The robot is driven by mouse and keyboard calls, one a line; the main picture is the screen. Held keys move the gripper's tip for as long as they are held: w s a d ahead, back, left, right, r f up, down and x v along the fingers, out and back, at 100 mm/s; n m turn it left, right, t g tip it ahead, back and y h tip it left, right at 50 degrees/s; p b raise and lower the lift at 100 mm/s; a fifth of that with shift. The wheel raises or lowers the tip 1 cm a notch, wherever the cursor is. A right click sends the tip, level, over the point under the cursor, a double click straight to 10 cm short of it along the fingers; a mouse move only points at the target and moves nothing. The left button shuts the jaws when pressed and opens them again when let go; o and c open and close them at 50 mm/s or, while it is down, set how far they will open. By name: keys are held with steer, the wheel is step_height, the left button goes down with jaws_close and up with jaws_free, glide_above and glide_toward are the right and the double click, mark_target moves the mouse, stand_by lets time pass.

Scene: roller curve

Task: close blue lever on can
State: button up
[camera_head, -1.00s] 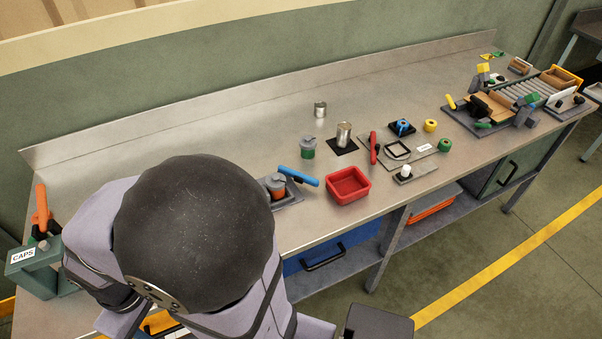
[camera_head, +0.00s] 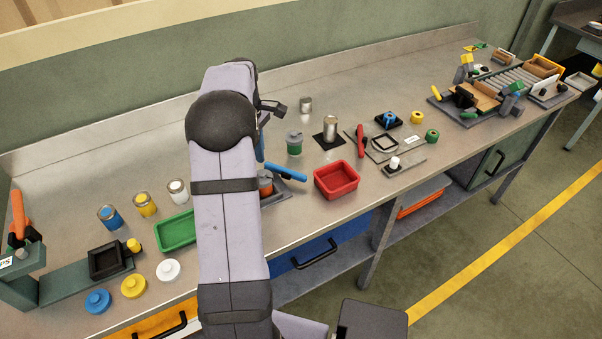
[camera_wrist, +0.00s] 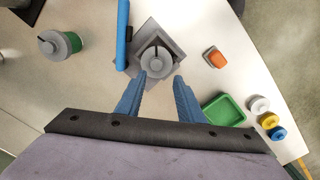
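The blue lever (camera_head: 286,172) sits at the right of the orange can (camera_head: 265,189), pointing away to the right. In the wrist view the blue lever (camera_wrist: 122,38) stands left of the can's grey lid (camera_wrist: 157,62), apart from it. The can sits in a grey square holder (camera_wrist: 176,42). My gripper (camera_wrist: 159,76) is open and empty, its two blue fingers spread just short of the lid in the picture. In the head view my arm hides most of the gripper and part of the can.
A green can with a grey lid (camera_head: 294,143) stands behind the lever, and a red tray (camera_head: 338,179) lies to its right. A green tray (camera_head: 176,231) lies left of my arm. An orange-topped block (camera_wrist: 214,57) lies right of the holder in the wrist view.

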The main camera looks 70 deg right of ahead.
glide_above(301, 174)
steer(key=shift+s+f, duration=0.2)
steer(key=shift+f, duration=0.4)
steer(key=shift+w+a+f+p, duration=0.1)
steer(key=shift+f+p, duration=1)
steer(key=shift+f, duration=2.55)
jaws_close()
